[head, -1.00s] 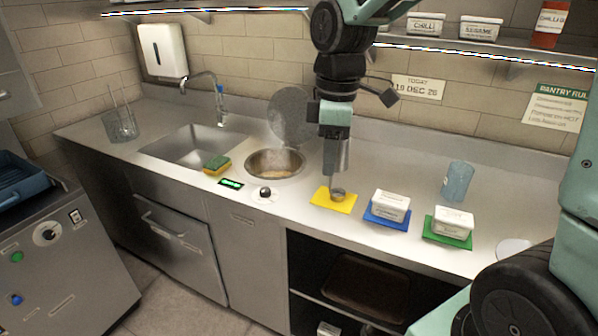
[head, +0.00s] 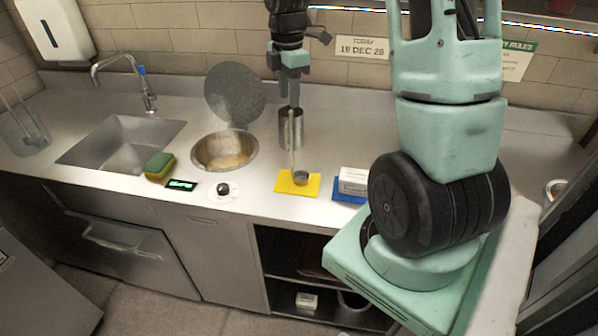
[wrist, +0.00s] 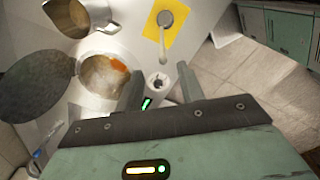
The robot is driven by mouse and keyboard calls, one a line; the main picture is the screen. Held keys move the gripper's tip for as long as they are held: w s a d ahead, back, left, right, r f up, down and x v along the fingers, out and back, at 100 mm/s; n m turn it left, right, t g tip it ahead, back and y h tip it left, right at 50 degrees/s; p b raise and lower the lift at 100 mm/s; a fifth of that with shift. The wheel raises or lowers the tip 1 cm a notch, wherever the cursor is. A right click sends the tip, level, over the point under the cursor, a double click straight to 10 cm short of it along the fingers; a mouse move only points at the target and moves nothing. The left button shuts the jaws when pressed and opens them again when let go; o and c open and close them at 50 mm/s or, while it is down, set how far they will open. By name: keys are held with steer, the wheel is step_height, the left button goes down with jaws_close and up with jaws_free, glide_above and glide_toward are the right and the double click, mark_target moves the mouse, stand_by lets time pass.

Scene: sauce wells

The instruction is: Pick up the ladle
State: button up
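The ladle (head: 300,178) has its metal bowl on a yellow mat (head: 284,187), and its thin handle stands nearly upright. In the wrist view the ladle (wrist: 166,19) is above the fingers, with its handle reaching down towards the gap between the fingertips. My gripper (head: 293,101) is by the upper end of the handle in the head view. In the wrist view my gripper (wrist: 160,70) has its fingers apart, with nothing clasped between them. I cannot tell if a finger touches the handle.
A metal canister (head: 291,133) stands behind the ladle. The steaming sauce well (head: 210,152) is to the left, its round lid (head: 234,94) tilted up behind.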

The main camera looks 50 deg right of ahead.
mark_target(292, 128)
step_height(292, 128, down, 3)
steer(key=shift+f, duration=0.1)
steer(key=shift+s+d+f+p, duration=0.15)
steer(key=shift+f+p, duration=0.55)
steer(key=shift+f, duration=0.65)
steer(key=shift+s+a+f+p, duration=0.15)
steer(key=shift+f+p, duration=0.5)
steer(key=shift+f, duration=0.7)
steer(key=shift+d, duration=0.1)
jaws_close()
